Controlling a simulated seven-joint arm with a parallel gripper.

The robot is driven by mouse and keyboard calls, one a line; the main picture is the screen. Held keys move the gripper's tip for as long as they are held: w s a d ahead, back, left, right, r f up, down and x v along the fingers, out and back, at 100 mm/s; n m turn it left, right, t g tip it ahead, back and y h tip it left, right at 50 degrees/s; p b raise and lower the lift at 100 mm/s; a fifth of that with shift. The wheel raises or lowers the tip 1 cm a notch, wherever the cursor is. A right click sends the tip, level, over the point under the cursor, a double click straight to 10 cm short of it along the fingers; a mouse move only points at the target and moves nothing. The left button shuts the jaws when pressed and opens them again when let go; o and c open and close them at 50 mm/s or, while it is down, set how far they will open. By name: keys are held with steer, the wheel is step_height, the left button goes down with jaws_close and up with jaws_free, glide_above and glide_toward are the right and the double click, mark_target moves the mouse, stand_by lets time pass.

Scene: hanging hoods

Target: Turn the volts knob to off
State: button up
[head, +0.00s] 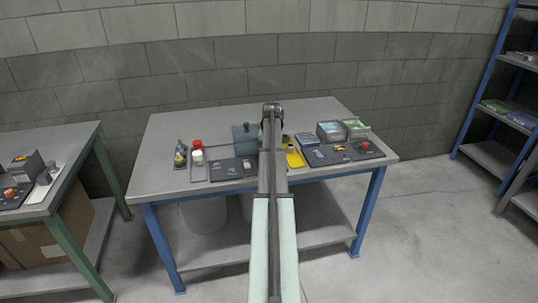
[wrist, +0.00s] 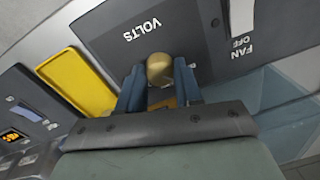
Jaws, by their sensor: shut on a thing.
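The volts knob (wrist: 159,69) is a round, brass-coloured knob on a dark grey panel (wrist: 112,24), just under the white word VOLTS in the wrist view. My gripper (wrist: 159,86) has one blue finger on each side of the knob and is shut on it. The lower part of the knob is hidden behind my gripper, and I see no pointer mark on it. In the head view my gripper (head: 272,108) is over the middle of the table, and my arm hides the knob.
A panel labelled FAN OFF (wrist: 242,28) is close on the right in the wrist view. A yellow tray (wrist: 76,82) lies to the left. The grey table (head: 175,130) also holds bins (head: 330,131), dark mats and a red-capped bottle (head: 197,148).

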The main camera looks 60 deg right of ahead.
steer(key=shift+n, duration=1.7)
steer(key=o, duration=1)
steer(key=shift+o, duration=0.2)
step_height(320, 180, up, 14)
steer(key=shift+s+d, duration=0.25)
steer(key=shift+d, duration=0.05)
steer(key=shift+w+a+f, duration=0.1)
steer(key=shift+f, duration=0.05)
